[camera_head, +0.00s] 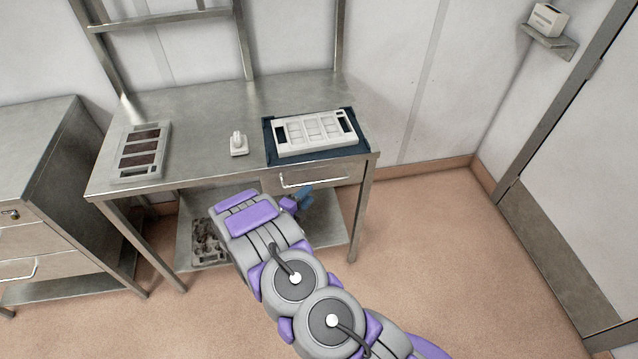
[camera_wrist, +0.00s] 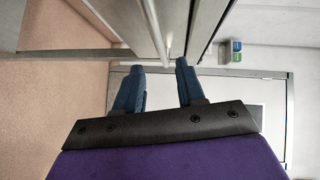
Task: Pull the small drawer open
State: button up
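The small drawer (camera_head: 335,173) is under the right side of the metal table's top, and its front looks flush and closed. Its pale bar handle (camera_head: 300,181) runs along the front. My gripper (camera_head: 306,192) is just below and in front of the handle, with its blue fingers partly hidden by my purple and grey arm. In the wrist view my gripper (camera_wrist: 160,66) has its two blue fingers apart, with nothing visible between them. The handle, a thin light bar (camera_wrist: 169,42), shows just beyond the fingertips there; I cannot tell whether they touch it.
On the metal table (camera_head: 200,110) are a white moulded tray on a dark blue base (camera_head: 313,132), a small white fixture (camera_head: 238,144) and a tray with brown cells (camera_head: 141,152). A drawer cabinet (camera_head: 60,160) stands left. Floor on the right (camera_head: 460,260) is clear.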

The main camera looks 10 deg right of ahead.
aim_at(319, 182)
jog(key=x, duration=0.5)
jog(key=b+x, duration=0.1)
jog(key=x, duration=0.2)
jog(key=shift+w+a, duration=0.3)
jog(key=shift+d, duration=0.6)
jog(key=shift+a, duration=0.3)
jog(key=c, duration=0.6)
grip_shut()
jog(key=shift+f, duration=0.1)
